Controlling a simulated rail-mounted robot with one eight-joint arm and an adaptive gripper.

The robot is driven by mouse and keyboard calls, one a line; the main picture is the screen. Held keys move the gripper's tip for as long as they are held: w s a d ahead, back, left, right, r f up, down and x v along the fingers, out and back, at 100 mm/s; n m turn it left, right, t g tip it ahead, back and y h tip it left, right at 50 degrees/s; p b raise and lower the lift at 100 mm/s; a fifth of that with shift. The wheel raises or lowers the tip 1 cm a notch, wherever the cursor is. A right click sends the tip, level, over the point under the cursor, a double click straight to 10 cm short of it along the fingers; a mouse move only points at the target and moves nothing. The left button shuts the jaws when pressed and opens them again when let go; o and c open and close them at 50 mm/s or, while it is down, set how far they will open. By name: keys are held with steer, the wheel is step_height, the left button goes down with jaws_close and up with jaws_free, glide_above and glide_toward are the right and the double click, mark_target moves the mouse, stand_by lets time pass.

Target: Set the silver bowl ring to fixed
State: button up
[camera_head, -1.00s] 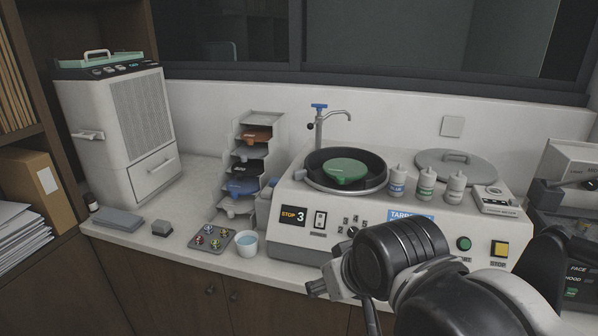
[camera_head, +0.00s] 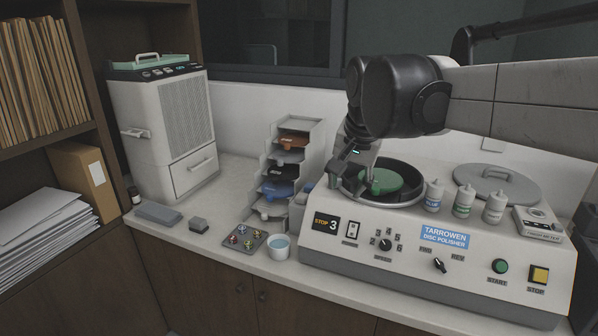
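The polisher (camera_head: 440,262) stands on the counter with a round black bowl (camera_head: 408,168) in its top. A thin silver ring (camera_head: 398,206) runs around the bowl's lower edge; its marking or setting is too small to read. A green disc (camera_head: 388,180) lies inside the bowl. My gripper (camera_head: 366,188) points down over the left part of the bowl, by the left edge of the green disc. My arm hides the back left of the bowl and the tap seen there before. The fingertips are small and dark, so I cannot tell whether they are open or touching anything.
Several bottles (camera_head: 464,202) and a grey lid (camera_head: 496,182) stand right of the bowl. A stepped rack (camera_head: 284,172) of coloured discs stands to the left. A water cup (camera_head: 279,246) and a small tray (camera_head: 243,238) sit in front. The left counter has some free room.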

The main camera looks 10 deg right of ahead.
steer(key=w+d+f+m+g+p, duration=0.1)
steer(key=w+d+m, duration=0.25)
steer(key=w, duration=0.55)
steer(key=w+d+m+g+p, duration=0.2)
steer(key=w+m, duration=0.2)
steer(key=w, duration=0.5)
steer(key=w+d+f+m+g+p, duration=0.15)
steer(key=w+m, duration=0.25)
steer(key=w, duration=0.6)
steer(key=f, duration=0.8)
steer(key=d+f+p, duration=0.1)
steer(key=f, duration=0.3)
steer(key=shift+s+f, duration=0.3)
jaws_close()
steer(key=shift+a, duration=0.1)
